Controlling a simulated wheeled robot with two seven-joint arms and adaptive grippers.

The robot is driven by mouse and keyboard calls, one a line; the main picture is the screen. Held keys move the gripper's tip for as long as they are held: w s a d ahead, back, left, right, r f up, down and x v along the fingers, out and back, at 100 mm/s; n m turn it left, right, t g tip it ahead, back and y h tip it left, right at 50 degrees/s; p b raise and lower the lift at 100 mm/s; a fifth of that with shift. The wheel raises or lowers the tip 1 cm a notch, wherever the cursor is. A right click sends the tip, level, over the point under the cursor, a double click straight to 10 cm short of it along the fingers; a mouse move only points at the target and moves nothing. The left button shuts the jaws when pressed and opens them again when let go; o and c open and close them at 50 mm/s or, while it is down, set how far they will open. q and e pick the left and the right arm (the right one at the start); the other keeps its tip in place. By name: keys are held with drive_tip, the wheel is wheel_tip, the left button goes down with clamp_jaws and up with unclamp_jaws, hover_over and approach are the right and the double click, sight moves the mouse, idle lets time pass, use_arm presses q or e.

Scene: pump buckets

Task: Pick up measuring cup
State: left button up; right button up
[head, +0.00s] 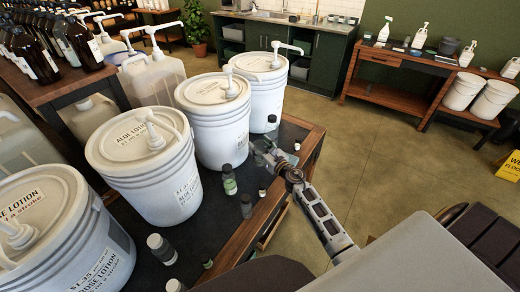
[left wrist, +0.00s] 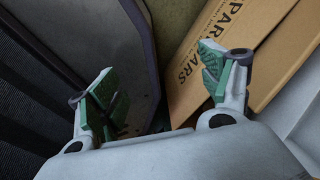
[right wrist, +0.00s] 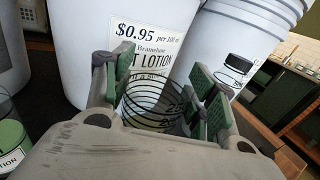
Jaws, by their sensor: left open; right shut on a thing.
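The measuring cup (right wrist: 152,106) is clear with dark graduation rings. In the right wrist view it sits between the two green-padded fingers of my right gripper (right wrist: 163,82), which is shut on it. In the head view my right gripper (head: 266,152) is at the right part of the dark table, beside the white buckets; the cup is hard to make out there. Whether the cup touches the table is not clear. My left gripper (left wrist: 160,82) is open and empty in the left wrist view, and is not in the head view.
White pump buckets (head: 220,140) line the dark table with the wooden edge (head: 292,205). Small bottles (head: 229,182) stand in front of them, close to my right gripper. A cardboard box (left wrist: 237,45) lies beyond my left fingers. Open floor (head: 385,150) is to the right.

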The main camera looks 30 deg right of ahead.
wheel_tip(320, 180, up, 3)
drive_tip(key=shift+f+p, duration=0.1)
drive_tip(key=shift+p, duration=0.65)
use_arm(q)
drive_tip(key=r, duration=0.1)
drive_tip(key=s+d+r+p, duration=0.1)
drive_tip(key=shift+d+r, duration=0.15)
drive_tip(key=shift+r, duration=0.25)
use_arm(e)
drive_tip(key=shift+r, duration=0.65)
use_arm(q)
drive_tip(key=shift+s+d, duration=0.1)
drive_tip(key=shift+d, duration=0.3)
drive_tip(key=shift+a, duration=0.25)
